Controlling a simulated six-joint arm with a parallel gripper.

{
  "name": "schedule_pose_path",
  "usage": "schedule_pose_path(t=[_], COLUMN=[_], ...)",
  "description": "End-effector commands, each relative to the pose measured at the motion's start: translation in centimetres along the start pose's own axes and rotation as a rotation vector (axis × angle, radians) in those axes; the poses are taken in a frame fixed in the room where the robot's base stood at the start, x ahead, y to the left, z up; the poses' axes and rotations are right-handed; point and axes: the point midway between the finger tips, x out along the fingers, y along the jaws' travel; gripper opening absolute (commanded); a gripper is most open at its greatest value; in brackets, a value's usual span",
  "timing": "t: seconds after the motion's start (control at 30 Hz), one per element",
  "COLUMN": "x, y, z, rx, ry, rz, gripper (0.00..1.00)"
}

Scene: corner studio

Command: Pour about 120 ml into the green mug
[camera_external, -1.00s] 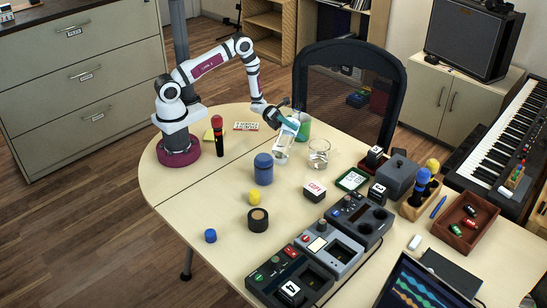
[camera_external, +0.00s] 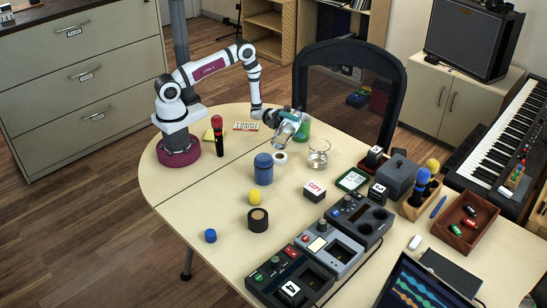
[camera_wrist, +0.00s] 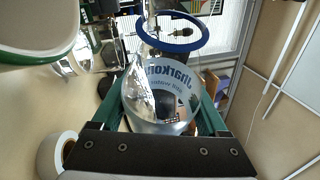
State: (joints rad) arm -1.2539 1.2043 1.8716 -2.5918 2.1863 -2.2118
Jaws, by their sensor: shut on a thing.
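My gripper (camera_external: 285,122) is shut on a clear vessel (camera_external: 284,131) and holds it strongly tilted above the table, beside the green mug. In the wrist view the vessel (camera_wrist: 158,105) sits between the teal fingers, with clear, mirror-like contents and dark lettering showing on or through it. The green mug (camera_external: 305,131) stands upright just right of and behind the vessel, partly covered by it and my gripper. I cannot make out a stream or the mug's fill level.
A clear glass (camera_external: 318,156) stands right of the vessel. A white roll (camera_external: 280,158) lies below it, and a blue canister (camera_external: 263,172) is nearby. A red-topped black microphone (camera_external: 218,138) stands left. The black chair (camera_external: 349,85) is behind. The left table surface is fairly clear.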

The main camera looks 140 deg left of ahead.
Motion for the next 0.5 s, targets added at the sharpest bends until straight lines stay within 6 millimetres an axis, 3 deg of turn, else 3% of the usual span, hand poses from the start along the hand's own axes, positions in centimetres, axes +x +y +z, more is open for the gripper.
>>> schedule_pose_path(t=[0.5], x=[0.13], y=[-0.71], z=[0.23], rx=[-0.056], ry=[-0.017], rz=[-0.025], gripper=[0.0])
